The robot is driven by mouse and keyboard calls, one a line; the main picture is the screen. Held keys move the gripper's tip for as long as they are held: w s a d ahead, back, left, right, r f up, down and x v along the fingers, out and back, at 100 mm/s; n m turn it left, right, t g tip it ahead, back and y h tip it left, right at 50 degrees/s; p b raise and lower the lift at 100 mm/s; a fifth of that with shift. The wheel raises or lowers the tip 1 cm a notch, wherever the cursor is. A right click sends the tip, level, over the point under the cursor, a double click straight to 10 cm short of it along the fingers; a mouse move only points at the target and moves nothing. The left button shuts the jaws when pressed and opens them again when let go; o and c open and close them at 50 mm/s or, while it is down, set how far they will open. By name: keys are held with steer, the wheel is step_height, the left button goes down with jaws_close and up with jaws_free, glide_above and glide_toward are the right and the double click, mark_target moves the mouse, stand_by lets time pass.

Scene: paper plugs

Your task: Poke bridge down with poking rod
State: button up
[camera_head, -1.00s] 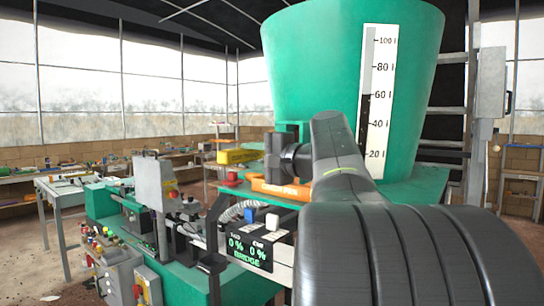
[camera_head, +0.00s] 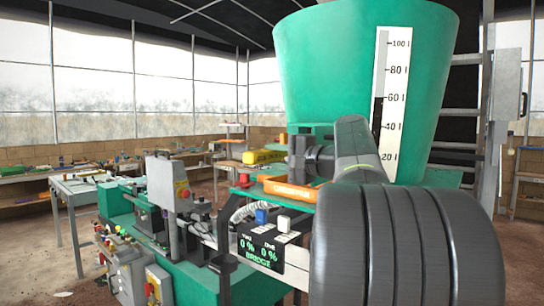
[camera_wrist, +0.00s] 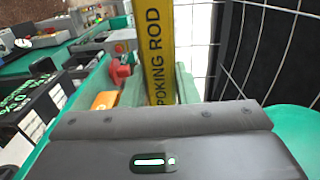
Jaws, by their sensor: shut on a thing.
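My gripper (camera_head: 290,157) is shut on the yellow poking rod (camera_head: 264,157), in front of the lower part of the green hopper (camera_head: 330,70). In the wrist view the poking rod (camera_wrist: 156,50) runs up from the gripper edge, its black "POKING ROD" lettering readable. The hopper has a white level scale (camera_head: 390,100) with a dark bar up to about 60. The black display (camera_head: 260,248) reads 0 %, 0 % and "BRIDGE". The bridge itself is hidden inside the hopper.
An orange bin (camera_head: 290,190) and a red part (camera_head: 243,181) sit on the green machine just below the gripper. A grey control box (camera_head: 168,180) stands left. A ladder-like frame (camera_head: 466,100) rises at the right. Open floor (camera_head: 30,235) shows at far left.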

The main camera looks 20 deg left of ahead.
mark_target(266, 157)
steer(key=shift+s+d, duration=0.1)
stand_by(0.3)
steer(key=shift+s+b, duration=0.25)
steer(key=shift+b, duration=0.05)
steer(key=shift+s+a+b, duration=0.15)
steer(key=shift+s+a, duration=0.2)
steer(key=shift+s, duration=0.45)
steer(key=shift+s+a+b, duration=0.15)
steer(key=shift+s+a, duration=0.2)
steer(key=shift+s, duration=0.4)
steer(key=shift+w, duration=0.2)
steer(key=shift+w+d+r+p, duration=0.1)
steer(key=shift+w+d+p, duration=0.2)
steer(key=shift+w, duration=0.6)
steer(key=shift+w+d+p, duration=0.15)
steer(key=shift+w+d, duration=0.25)
steer(key=shift+w, duration=0.5)
steer(key=shift+s, duration=0.15)
